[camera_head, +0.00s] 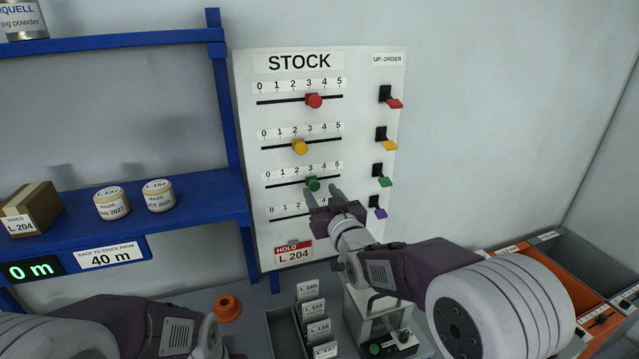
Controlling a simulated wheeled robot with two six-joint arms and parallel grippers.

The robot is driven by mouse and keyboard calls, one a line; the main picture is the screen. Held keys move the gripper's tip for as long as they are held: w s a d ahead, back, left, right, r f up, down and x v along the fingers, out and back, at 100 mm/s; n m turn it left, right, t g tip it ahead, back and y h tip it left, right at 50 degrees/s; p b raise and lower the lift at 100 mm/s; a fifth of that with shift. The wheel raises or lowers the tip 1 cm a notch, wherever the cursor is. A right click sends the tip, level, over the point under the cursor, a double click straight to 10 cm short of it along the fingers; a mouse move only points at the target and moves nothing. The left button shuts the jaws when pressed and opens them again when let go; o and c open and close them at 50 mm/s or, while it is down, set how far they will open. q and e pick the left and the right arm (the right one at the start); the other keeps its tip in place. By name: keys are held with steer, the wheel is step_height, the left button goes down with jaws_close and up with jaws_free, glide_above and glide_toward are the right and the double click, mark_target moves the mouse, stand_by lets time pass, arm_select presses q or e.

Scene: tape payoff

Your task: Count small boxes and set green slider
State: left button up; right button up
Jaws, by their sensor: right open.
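The green slider (312,184) is on the third scale of the white STOCK panel (360,75), its knob near the 3. My right gripper (322,191) is open, its fingertips close to the knob's lower right; I cannot tell whether they touch it. One brown cardboard box (38,203), labelled DISCS L 204, sits at the left on the blue shelf (190,204). My left arm shows at the bottom left, but its fingers are out of the picture.
A red slider (315,101) and a yellow slider (300,146) are above. The fourth slider's knob is hidden by my gripper. Coloured switches (384,181) line the panel's right side. Two round tins (158,196) stand on the shelf. A card tray (283,333) and bins (561,258) are below.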

mark_target(313, 184)
steer(key=shift+w+a+r+p, duration=0.1)
steer(key=shift+w+a+p, duration=0.1)
steer(key=shift+w+a, duration=0.25)
steer(key=shift+w+a+r+p, duration=0.1)
steer(key=shift+w+a+p, duration=0.1)
steer(key=shift+w, duration=0.3)
steer(key=shift+d+f, duration=0.1)
steer(key=shift+d, duration=0.05)
steer(key=shift+w, duration=0.1)
steer(key=shift+c, duration=1.2)
jaws_close()
